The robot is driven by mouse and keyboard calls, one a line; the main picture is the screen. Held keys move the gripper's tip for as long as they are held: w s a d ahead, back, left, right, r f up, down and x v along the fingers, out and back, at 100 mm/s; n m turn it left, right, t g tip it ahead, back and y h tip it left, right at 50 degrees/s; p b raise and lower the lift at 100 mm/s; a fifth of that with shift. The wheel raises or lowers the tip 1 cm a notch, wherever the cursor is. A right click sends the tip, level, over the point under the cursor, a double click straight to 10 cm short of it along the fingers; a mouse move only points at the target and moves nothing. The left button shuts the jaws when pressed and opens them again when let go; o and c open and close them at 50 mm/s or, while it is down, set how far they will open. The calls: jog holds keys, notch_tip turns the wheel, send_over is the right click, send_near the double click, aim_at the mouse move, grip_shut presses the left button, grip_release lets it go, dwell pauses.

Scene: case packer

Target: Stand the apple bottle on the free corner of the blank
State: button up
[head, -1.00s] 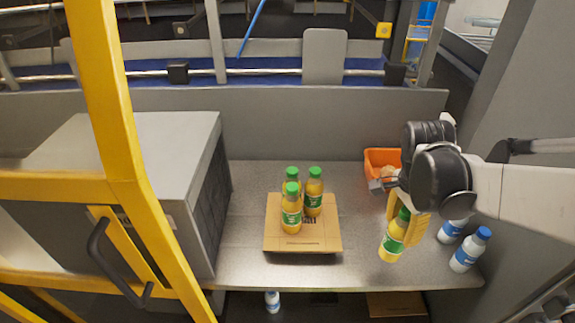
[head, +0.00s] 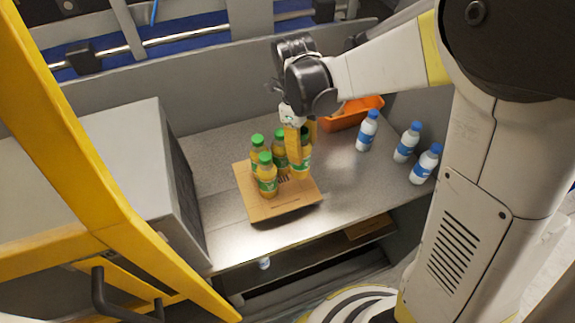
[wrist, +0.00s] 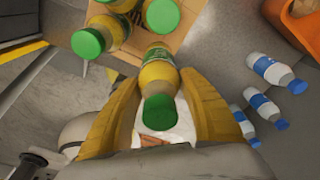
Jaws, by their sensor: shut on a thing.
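My gripper (head: 304,140) is shut on an apple bottle (head: 302,169), a yellow-orange juice bottle with a green cap. The bottle is upright or nearly so, over the right rear part of the cardboard blank (head: 285,205). I cannot tell whether its base touches the board. Three similar green-capped bottles stand on the blank: one at the left (head: 257,150), one in front (head: 266,178) and one behind (head: 280,150), close to the held one. In the wrist view the held bottle (wrist: 157,76) is between the yellow fingers, its base near the blank's edge (wrist: 185,20).
Blue-capped white bottles (head: 367,130) stand on the grey table to the right, with two more (head: 407,142) (head: 425,163) nearby. An orange bin (head: 350,113) is at the back right. A grey box (head: 100,160) and yellow frame (head: 70,140) bound the left.

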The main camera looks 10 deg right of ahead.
jog(key=a+f+b, duration=0.1)
jog(key=a+f, duration=0.2)
jog(key=f, duration=0.2)
jog(key=shift+f, duration=0.4)
jog(key=shift+f, duration=0.2)
jog(key=o, duration=1.1)
